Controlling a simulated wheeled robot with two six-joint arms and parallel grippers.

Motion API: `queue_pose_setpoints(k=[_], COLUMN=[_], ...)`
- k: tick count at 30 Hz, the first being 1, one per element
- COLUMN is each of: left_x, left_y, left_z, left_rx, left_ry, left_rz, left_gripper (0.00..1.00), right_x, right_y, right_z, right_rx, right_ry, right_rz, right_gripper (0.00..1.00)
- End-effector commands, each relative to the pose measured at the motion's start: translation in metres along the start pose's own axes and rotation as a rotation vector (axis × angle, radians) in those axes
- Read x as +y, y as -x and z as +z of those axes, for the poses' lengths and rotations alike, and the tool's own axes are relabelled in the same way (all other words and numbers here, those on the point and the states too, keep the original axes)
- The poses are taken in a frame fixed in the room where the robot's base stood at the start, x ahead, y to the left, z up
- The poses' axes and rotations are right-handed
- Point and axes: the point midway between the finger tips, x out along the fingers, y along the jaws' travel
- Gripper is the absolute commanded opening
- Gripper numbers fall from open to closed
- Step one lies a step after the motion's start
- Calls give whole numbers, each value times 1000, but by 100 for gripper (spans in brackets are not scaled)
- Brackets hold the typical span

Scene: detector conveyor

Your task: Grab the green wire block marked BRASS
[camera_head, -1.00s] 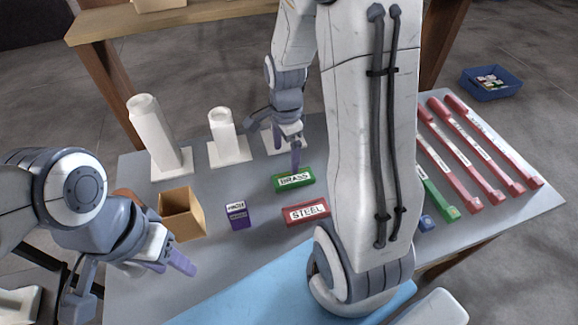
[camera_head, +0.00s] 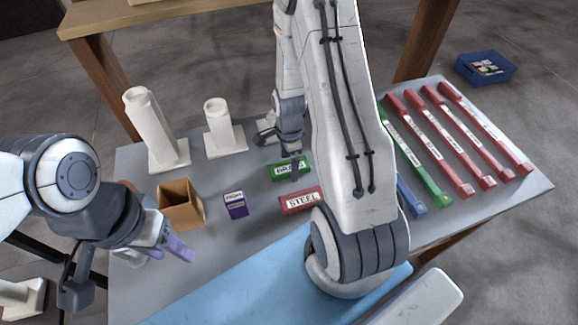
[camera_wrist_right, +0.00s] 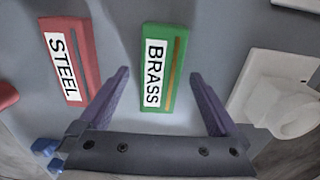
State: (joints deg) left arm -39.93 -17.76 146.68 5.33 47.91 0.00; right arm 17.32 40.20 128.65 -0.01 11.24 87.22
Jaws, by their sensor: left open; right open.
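The green block marked BRASS (camera_head: 304,172) lies on the grey table, partly hidden by my right gripper (camera_head: 291,172) in the head view. In the right wrist view the green block (camera_wrist_right: 175,75) stands out between the two purple fingers of my open right gripper (camera_wrist_right: 160,85), ahead of them, with no contact visible. My left gripper (camera_head: 172,240) is open and empty at the table's left side, near the cardboard box.
A red block marked STEEL (camera_head: 290,205) lies close to the green one; it also shows in the wrist view (camera_wrist_right: 85,75). A purple block (camera_head: 235,206), an open brown box (camera_head: 181,212) and white stands (camera_head: 150,125) are nearby. Long red bars (camera_head: 470,140) lie at right.

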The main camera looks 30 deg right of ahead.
Motion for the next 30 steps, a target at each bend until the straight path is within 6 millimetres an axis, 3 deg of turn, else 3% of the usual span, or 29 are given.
queue_pose_setpoints(k=[8,16,25,30], left_x=[0,0,0,0], left_y=[0,0,0,-3], left_z=[0,0,0,0], left_rx=[0,0,0,0], left_ry=[0,0,0,0], left_rz=[0,0,0,0], left_gripper=[50,50,50,50], right_x=[0,0,-1,-2], right_y=[-4,-4,-1,10], right_z=[0,0,0,0], right_rx=[0,0,0,0], right_ry=[0,0,0,0], right_rz=[-2,-2,-3,-6], right_gripper=[98,0,0,0])
